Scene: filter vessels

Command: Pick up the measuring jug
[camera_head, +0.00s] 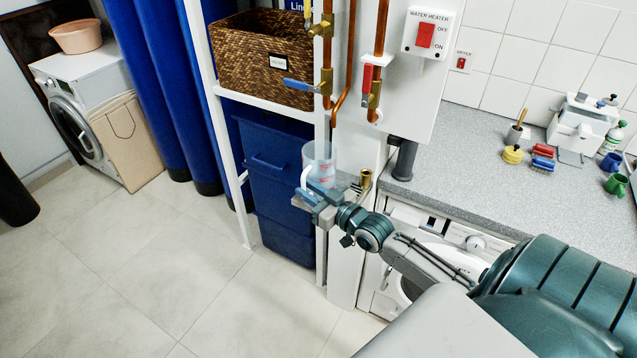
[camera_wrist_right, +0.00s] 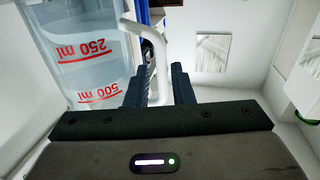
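The measuring jug (camera_head: 322,158) is clear with red markings and a pale handle. In the head view it stands upright at a small grey ledge below the copper pipes. My right gripper (camera_head: 308,190) is at the jug's near side. In the wrist view the two dark fingers of my right gripper (camera_wrist_right: 160,85) stand apart on either side of the handle (camera_wrist_right: 160,58), with a narrow gap visible. My left gripper is not in view.
A brass fitting (camera_head: 365,178) stands on the ledge right of the jug. Pipes with a blue-levered valve (camera_head: 298,85) hang close above. Blue bins (camera_head: 275,165) and a shelf with a wicker basket (camera_head: 262,55) are behind.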

